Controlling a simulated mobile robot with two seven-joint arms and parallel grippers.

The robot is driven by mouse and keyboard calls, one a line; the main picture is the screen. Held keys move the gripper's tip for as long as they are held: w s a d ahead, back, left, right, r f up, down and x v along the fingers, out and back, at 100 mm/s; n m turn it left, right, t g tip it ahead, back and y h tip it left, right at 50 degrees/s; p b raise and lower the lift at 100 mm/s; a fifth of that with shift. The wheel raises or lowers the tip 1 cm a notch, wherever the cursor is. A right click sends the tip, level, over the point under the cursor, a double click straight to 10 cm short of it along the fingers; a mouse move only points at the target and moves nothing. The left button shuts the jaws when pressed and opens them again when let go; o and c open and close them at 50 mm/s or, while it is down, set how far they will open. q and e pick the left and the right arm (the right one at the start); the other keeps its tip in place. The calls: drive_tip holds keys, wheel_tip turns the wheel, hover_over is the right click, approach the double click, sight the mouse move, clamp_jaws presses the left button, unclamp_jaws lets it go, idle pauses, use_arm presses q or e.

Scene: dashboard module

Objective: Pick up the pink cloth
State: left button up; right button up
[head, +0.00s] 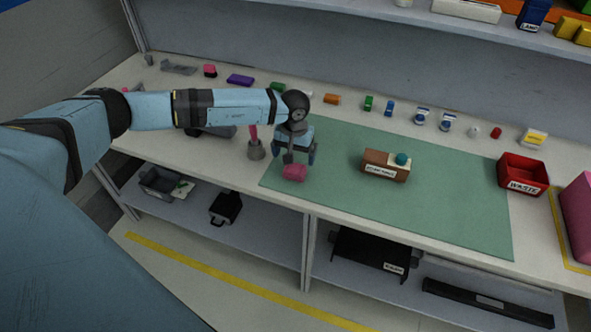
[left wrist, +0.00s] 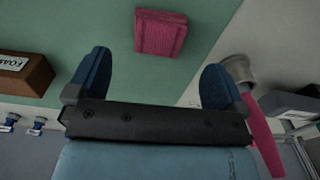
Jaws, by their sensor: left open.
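The pink cloth (head: 294,172) is a small folded block lying on the green mat (head: 450,205) near the mat's left front corner. It also shows in the left wrist view (left wrist: 161,33), beyond the fingertips and roughly midway across the gap between them. My left gripper (head: 295,158) points down just above and behind the cloth in the head view. Its two blue fingers (left wrist: 157,80) are apart with nothing between them, and I see no contact with the cloth. My right gripper is in neither view.
A grey holder (head: 256,151) with a pink-handled item stands close left of the gripper. A brown labelled block (head: 386,166) with a teal top sits on the mat to the right. A red waste bin (head: 523,175) stands farther right. Small items line the bench's back.

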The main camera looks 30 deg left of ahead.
sight(295, 168)
use_arm(q)
drive_tip(key=shift+w+f+p, duration=0.15)
drive_tip(key=shift+f+p, duration=0.55)
drive_tip(key=shift+f, duration=2.75)
drive_tip(key=c, duration=1)
